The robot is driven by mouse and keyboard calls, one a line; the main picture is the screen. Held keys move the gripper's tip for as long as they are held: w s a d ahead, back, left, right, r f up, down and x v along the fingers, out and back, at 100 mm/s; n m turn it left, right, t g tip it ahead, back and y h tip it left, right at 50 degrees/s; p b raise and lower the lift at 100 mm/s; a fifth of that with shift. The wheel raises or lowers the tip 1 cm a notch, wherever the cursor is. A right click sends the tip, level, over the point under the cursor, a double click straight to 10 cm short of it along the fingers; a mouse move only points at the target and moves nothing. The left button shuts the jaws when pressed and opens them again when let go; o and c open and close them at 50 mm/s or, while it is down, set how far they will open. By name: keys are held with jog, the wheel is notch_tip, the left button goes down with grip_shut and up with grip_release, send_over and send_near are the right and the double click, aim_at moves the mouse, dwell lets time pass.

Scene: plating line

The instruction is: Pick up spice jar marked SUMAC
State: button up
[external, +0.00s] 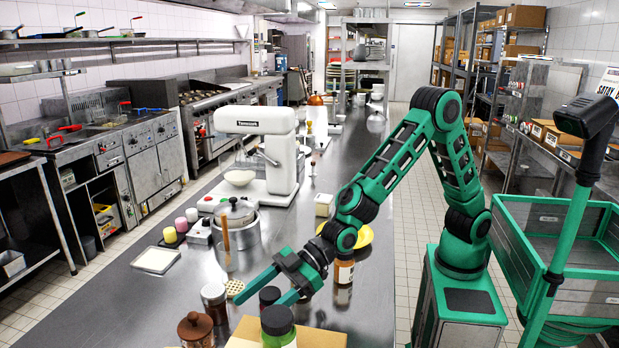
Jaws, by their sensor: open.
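My gripper (258,299) is open, with its green fingers reaching down and left over the steel counter. A dark red jar (214,301) stands to the left of the fingers. A jar with orange-brown contents (344,270) stands behind the gripper to the right. No label is legible, so I cannot tell which jar is marked SUMAC.
A brown lidded pot (195,330) and a cardboard-coloured box (310,338) are at the near edge. A steel pot (238,225), white mixer (262,150) and yellow plate (363,236) stand farther back.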

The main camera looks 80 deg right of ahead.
jog(key=c, duration=1.3)
jog(key=shift+r, duration=0.1)
jog(key=shift+c, duration=0.2)
